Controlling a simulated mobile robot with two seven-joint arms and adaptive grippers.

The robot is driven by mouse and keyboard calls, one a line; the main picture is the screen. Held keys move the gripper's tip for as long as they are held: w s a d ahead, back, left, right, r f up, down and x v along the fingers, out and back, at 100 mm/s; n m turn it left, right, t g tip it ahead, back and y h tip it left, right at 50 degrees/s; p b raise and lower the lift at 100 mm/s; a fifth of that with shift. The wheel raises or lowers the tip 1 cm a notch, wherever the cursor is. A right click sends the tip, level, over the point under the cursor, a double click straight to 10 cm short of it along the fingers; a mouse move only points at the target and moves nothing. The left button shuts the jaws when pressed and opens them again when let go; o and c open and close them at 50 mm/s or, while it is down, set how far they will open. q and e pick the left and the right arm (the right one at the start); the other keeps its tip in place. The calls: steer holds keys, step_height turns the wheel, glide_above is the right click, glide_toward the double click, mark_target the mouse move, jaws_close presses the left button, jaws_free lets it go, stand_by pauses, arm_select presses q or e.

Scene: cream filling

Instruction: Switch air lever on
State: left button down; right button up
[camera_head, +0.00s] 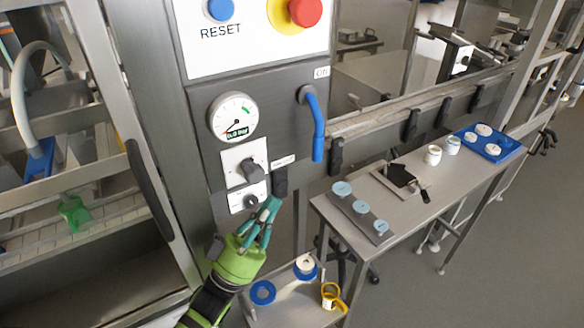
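The air lever (316,128) is a blue handle on the grey machine panel, hanging downward from its pivot. A small "ON" label (322,72) sits above and to the right of its pivot. My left gripper (273,203), green with teal fingers, is below and to the left of the lever, apart from it. Its fingertips point up, near a black latch (280,181) on the panel's edge. The fingertips look close together, but the angle hides how far they are open. Nothing shows between them. My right gripper is not in view.
A red emergency button (304,11) is above. A metal table (425,215) with jars and discs stands at right.

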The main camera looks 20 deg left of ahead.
arm_select(q)
steer(key=p+x, duration=0.4)
steer(key=x, duration=0.6)
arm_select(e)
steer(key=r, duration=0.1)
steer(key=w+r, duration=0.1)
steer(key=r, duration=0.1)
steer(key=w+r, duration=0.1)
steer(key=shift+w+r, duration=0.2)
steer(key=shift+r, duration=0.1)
